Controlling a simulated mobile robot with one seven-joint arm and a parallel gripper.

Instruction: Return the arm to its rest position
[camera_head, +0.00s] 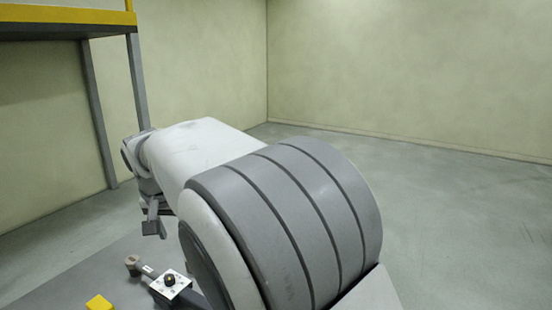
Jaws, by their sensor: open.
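My arm fills the middle of the head view, with its large grey and white links nearest the camera. My gripper (154,222) hangs at the far end of the arm, left of centre, pointing down. It is open, and I see nothing between its fingers. It is above the grey work surface (60,273) and apart from the items there. Part of the wrist is hidden behind the white link.
A light plate with a dark knob (170,281) and a small brownish cylinder (132,264) are on the surface below. A yellow block (98,302) is at the lower left. A yellow-edged raised platform (65,20) stands at upper left. Floor at right is clear.

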